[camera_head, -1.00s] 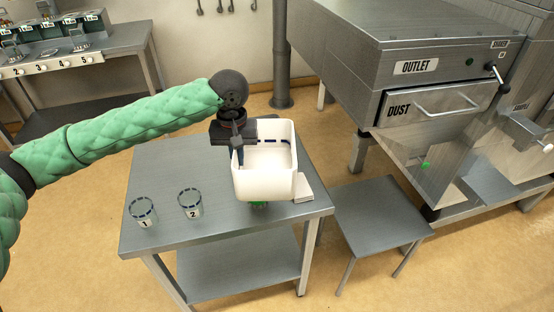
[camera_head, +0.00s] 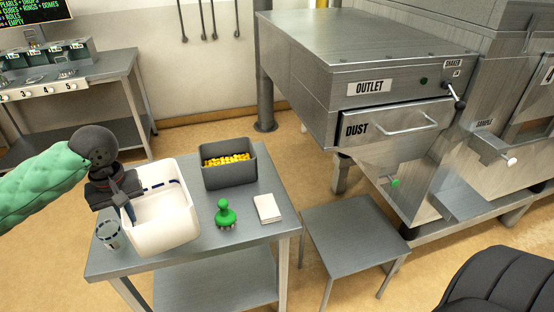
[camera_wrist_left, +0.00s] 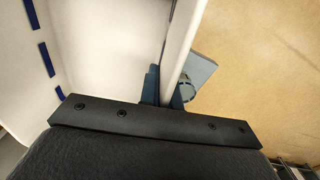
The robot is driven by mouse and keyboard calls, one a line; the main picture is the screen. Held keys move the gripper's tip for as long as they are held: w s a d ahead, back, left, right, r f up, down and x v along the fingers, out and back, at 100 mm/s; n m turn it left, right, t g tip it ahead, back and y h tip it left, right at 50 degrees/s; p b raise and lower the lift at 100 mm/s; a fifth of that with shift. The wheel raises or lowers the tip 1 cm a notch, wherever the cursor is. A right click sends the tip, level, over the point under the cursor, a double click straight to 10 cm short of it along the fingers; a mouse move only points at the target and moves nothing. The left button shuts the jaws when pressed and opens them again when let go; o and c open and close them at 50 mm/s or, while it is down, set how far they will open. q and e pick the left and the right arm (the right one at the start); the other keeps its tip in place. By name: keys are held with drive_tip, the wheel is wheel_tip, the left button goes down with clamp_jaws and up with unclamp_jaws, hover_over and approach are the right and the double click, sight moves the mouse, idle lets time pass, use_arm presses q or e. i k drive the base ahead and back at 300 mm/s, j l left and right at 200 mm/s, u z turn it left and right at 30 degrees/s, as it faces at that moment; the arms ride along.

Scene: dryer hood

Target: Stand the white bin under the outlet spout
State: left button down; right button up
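The white bin (camera_head: 168,232) is upright at the left part of the near table, with a dark dashed line inside. My left gripper (camera_head: 127,207) is shut on its left wall. In the left wrist view the fingers (camera_wrist_left: 166,88) pinch the bin's wall (camera_wrist_left: 182,45). I cannot tell whether the bin's base touches the tabletop. My right gripper is not in view.
The table (camera_head: 262,192) also holds a grey tub (camera_head: 230,176) of yellow pieces, a green brush (camera_head: 226,214), a white block (camera_head: 267,208) and a clear cup (camera_head: 108,234) by the bin. A low metal stool (camera_head: 352,232) stands bare before the machine.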

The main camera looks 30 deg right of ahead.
sight(361, 225)
drive_tip(key=k+l+u, duration=0.1)
drive_tip(key=u, duration=0.35)
drive_tip(key=k+l+u, duration=0.1)
drive_tip(key=u, duration=0.35)
drive_tip(key=k+l+u, duration=0.15)
drive_tip(key=u, duration=0.35)
drive_tip(key=k+l, duration=0.1)
drive_tip(key=k, duration=0.2)
drive_tip(key=k+l, duration=0.1)
drive_tip(key=k, duration=0.15)
drive_tip(key=k+z, duration=0.15)
drive_tip(key=z, duration=0.35)
drive_tip(key=k+l+z, duration=0.15)
drive_tip(key=z, duration=0.35)
drive_tip(key=k+l+z, duration=0.1)
drive_tip(key=l+z, duration=0.15)
drive_tip(key=z, duration=0.2)
